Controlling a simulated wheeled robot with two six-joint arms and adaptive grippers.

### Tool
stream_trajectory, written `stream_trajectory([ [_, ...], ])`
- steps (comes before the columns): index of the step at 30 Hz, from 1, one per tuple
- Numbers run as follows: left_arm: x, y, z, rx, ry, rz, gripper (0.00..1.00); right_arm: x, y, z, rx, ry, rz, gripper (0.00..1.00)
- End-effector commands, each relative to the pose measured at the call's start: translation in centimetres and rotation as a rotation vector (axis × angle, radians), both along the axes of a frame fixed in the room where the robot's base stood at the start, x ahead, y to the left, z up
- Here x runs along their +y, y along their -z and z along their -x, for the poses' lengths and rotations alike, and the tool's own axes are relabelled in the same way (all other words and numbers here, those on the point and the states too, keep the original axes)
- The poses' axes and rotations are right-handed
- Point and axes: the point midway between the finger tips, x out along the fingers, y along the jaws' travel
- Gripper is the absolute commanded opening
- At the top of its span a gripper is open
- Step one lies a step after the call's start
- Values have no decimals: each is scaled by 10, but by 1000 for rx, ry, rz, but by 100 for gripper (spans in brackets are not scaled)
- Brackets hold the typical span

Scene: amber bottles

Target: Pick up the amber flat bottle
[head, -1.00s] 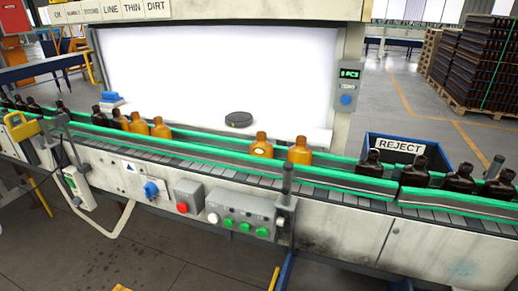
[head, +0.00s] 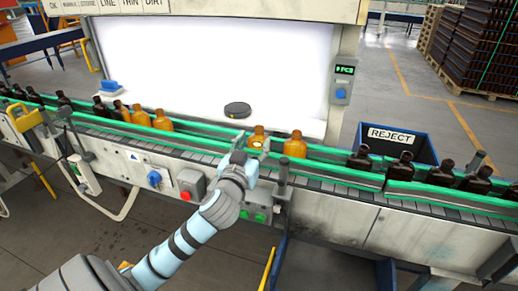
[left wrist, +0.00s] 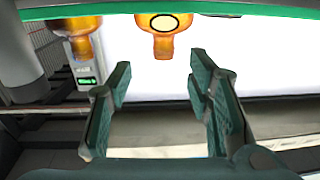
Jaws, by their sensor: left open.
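Two amber bottles stand close together on the conveyor in front of the bright panel. The left one (head: 258,133), with a ringed oval mark on its face, is partly hidden by my left gripper. The right one (head: 295,147) shows clearly. My left gripper (head: 242,153) is open and empty, just in front of the left bottle at the near rail. In the left wrist view, upside down, the marked bottle (left wrist: 163,42) lies beyond and between the open fingers (left wrist: 160,72), apart from them. The other bottle (left wrist: 84,46) is left of it. My right gripper is not in view.
Green rails (head: 340,172) line the conveyor. More amber bottles (head: 140,116) stand left, dark bottles (head: 400,167) right. A blue REJECT bin (head: 425,152) is behind the belt. A black round object (head: 237,109) lies on the ledge. A grey post (head: 283,172) rises near the gripper.

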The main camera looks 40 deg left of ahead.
Motion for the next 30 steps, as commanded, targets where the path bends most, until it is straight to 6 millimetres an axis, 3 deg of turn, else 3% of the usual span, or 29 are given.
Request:
stream_trajectory([
  [13, 33, -2, -64, 2, -1, 3, 46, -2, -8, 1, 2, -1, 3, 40],
  [20, 35, 0, -69, 3, 0, 0, 46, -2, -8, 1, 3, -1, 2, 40],
  [29, 34, 0, -69, 3, 1, 0, 1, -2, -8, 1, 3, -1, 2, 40],
  [30, 34, 0, -69, 3, 1, 0, 0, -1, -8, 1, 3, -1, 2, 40],
])
